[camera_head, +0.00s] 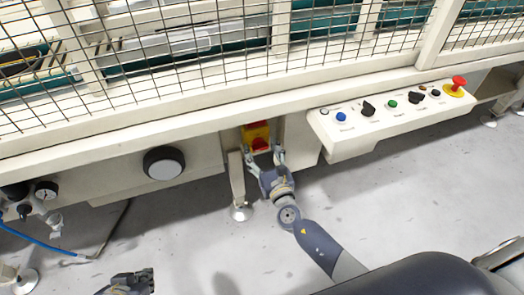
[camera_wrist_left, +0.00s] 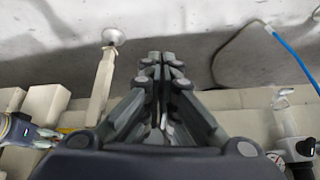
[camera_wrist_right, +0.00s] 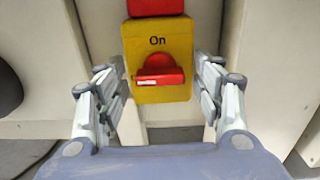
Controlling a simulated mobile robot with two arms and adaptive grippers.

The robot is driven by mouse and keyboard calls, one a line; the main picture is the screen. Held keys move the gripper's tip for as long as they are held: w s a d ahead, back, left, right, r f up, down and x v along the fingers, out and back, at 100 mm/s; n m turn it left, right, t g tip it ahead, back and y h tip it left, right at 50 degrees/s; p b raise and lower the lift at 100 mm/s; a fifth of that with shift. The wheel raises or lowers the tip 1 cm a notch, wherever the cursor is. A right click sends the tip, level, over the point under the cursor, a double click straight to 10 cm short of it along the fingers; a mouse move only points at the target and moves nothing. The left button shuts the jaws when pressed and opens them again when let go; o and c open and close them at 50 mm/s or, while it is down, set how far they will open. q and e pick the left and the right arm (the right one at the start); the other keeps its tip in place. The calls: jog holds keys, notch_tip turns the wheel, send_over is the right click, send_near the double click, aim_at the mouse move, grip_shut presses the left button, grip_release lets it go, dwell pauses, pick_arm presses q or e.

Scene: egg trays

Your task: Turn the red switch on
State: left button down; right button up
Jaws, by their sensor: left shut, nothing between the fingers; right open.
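The red switch (camera_wrist_right: 160,72) is a knob with a raised, roughly horizontal bar and a white mark at the bar's left end. It sits on a yellow plate (camera_wrist_right: 178,40) with "On" printed above the knob. In the head view the switch (camera_head: 260,144) is on the machine's front, below the frame beam. My right gripper (camera_head: 264,154) is open, its fingers on either side of the plate, apart from the knob in the right wrist view. My left gripper (camera_wrist_left: 161,60) is shut and empty; it shows at the head view's bottom left (camera_head: 134,281).
A control panel (camera_head: 345,146) with buttons and a red emergency knob (camera_head: 459,82) juts out to the right. A round black-rimmed dial (camera_head: 164,163) is left of the switch. A support leg (camera_head: 237,180) stands close by. Gauges (camera_head: 46,191) and a blue hose (camera_head: 35,243) are far left.

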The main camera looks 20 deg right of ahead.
jog(key=c, duration=1)
pick_arm(q)
jog(key=w+d+r+t+h+b, duration=0.2)
jog(key=w+d+r+t+b, duration=0.25)
jog(key=w+r+t, duration=0.6)
notch_tip(320, 180, up, 19)
jog(key=s+d+t+h+b, duration=0.1)
jog(key=s+t+h+b, duration=0.1)
jog(key=t, duration=0.7)
jog(key=shift+s+d+f+m+h+b, duration=0.25)
jog(key=shift+m+h+b, duration=0.2)
jog(key=shift+h, duration=0.55)
pick_arm(e)
jog(key=shift+m, duration=9)
jog(key=shift+c, duration=0.2)
pick_arm(q)
jog(key=shift+r, duration=0.1)
